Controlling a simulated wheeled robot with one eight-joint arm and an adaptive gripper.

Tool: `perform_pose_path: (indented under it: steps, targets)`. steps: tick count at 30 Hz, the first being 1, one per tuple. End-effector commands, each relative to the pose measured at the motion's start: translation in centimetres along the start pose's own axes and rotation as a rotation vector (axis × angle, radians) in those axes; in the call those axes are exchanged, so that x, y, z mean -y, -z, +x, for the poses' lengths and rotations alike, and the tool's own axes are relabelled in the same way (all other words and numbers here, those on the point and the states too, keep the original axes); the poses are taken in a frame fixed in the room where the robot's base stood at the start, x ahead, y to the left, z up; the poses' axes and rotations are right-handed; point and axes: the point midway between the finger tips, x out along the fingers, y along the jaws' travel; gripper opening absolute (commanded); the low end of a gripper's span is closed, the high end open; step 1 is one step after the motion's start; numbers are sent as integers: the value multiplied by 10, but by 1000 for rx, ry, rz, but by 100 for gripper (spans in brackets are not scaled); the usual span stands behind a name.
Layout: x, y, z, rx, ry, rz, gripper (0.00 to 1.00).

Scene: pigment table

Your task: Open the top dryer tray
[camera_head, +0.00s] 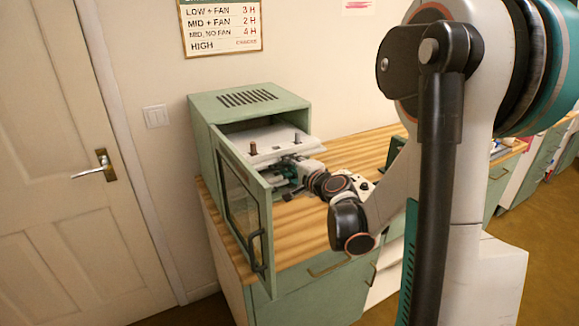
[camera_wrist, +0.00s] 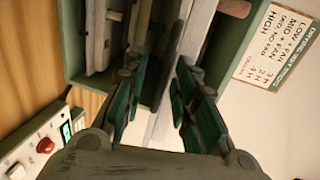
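The dryer (camera_head: 250,103) is a green cabinet on the wooden counter, with its glazed door (camera_head: 243,208) swung open. My gripper (camera_head: 285,168) is at the tray's front, just below the knobs. In the wrist view, its green fingers (camera_wrist: 160,95) are spread apart, with a pale edge (camera_wrist: 172,75) running between them. I cannot tell whether either finger touches it. One brown knob (camera_wrist: 235,8) shows beyond the fingers. The tray's rear and any lower trays are largely hidden.
The open door with its dark handle (camera_head: 255,250) stands left of my gripper. A control panel with a red button (camera_wrist: 45,145) shows in the wrist view. A sign (camera_head: 221,27) hangs above.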

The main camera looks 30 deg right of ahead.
Motion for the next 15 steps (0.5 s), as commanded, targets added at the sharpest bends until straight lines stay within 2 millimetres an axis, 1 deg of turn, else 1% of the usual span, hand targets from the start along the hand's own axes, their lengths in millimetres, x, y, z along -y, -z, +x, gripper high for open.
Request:
perform_pose_path:
  steps: [2, 5, 8, 15]
  targets:
    - [0, 0, -3, -1, 0, 1, 26]
    - [1, 0, -14, -1, 0, 1, 26]
    - [1, 1, -32, -3, 1, 2, 26]
    - [0, 0, -81, -2, 0, 1, 26]
